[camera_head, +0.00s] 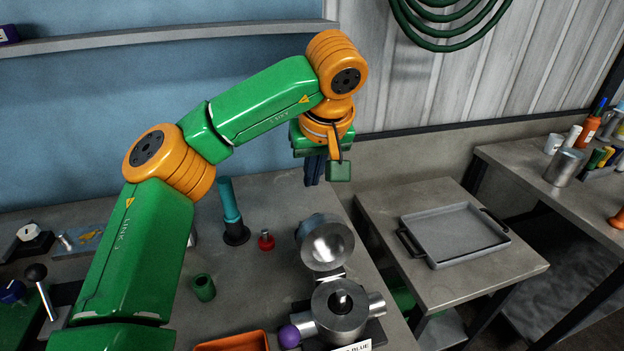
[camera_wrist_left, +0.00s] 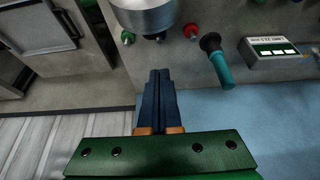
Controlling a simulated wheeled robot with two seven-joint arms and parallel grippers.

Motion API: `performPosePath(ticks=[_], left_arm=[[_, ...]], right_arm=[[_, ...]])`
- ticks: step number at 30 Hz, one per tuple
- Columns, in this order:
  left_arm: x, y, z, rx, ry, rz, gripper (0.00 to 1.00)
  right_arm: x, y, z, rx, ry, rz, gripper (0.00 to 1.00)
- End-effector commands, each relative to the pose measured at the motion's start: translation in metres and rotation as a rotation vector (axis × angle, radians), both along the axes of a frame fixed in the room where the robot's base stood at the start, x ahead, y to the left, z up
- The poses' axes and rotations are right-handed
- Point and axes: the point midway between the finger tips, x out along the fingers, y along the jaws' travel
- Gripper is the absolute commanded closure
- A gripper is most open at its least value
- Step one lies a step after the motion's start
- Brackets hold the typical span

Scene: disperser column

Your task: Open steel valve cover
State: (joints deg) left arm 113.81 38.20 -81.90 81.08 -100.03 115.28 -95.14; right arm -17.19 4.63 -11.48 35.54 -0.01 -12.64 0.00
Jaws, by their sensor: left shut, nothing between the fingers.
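The steel valve (camera_head: 342,312) sits near the front right of the bench, its round body showing a stem in the middle. Its steel cover (camera_head: 327,246) is swung up and back on the far side of the body, tilted with its hollow face showing. My left gripper (camera_head: 313,172) hangs beyond the cover, above the bench's far right part, apart from the cover. In the left wrist view its dark fingers (camera_wrist_left: 160,75) are together and empty, and a round steel part (camera_wrist_left: 147,16) shows at the top edge. My right gripper is not in view.
A purple ball (camera_head: 289,336) sits beside the valve. An orange tray (camera_head: 234,343) is in front. A grey tray (camera_head: 455,235) lies on the right side table.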

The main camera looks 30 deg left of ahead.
Motion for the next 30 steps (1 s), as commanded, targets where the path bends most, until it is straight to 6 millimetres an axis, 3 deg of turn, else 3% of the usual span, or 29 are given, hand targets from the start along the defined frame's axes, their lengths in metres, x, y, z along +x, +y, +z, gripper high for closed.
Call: performPosePath(ticks=[10,18,30], left_arm=[[0.019,0.022,-0.069,-0.002,0.006,0.0,1.0],[-0.002,-0.004,-0.06,-0.004,0.0,-0.004,1.0],[-0.005,-0.007,-0.061,-0.004,0.0,-0.001,1.0]], right_arm=[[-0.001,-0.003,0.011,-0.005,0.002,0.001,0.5],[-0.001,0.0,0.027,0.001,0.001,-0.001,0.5],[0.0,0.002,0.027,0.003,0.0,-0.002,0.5]])
